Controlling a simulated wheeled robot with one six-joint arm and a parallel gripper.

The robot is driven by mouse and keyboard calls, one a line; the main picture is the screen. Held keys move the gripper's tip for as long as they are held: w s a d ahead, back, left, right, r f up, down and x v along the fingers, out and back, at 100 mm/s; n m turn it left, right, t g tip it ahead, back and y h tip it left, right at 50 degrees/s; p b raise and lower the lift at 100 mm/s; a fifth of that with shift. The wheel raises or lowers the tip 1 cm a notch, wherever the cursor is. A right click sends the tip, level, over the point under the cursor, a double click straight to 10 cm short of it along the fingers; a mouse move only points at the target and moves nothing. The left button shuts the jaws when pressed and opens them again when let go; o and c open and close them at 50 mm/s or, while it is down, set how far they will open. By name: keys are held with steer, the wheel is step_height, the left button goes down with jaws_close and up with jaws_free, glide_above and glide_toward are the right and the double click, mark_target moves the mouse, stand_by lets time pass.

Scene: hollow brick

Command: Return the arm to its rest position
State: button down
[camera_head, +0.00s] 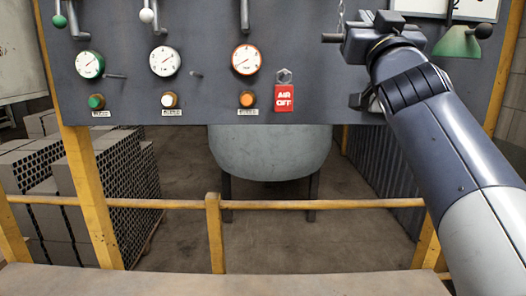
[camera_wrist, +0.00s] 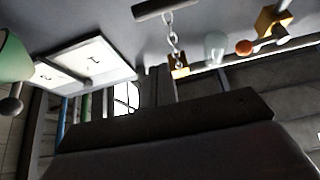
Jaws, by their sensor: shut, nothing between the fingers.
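My gripper (camera_head: 356,44) is in the upper right of the head view, in front of the grey control panel (camera_head: 200,65). It is shut and appears empty; the fingertips are hard to make out against the panel. A dark pull bar (camera_head: 331,38) on a chain (camera_head: 341,14) shows just left of my gripper. I cannot tell whether they touch. In the wrist view the pull bar (camera_wrist: 166,9) and chain (camera_wrist: 172,38) are at the top, clear of the dark gripper body (camera_wrist: 170,125) along the bottom. My arm reaches up from the lower right.
The panel carries several gauges (camera_head: 164,61), buttons and levers, plus a red AIR OFF sign (camera_head: 284,97). A yellow rail (camera_head: 150,203) crosses in front; stacked hollow bricks (camera_head: 125,185) are at left.

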steer(key=shift+b+v, duration=0.7)
steer(key=shift+v, duration=1.5)
steer(key=shift+w, duration=0.15)
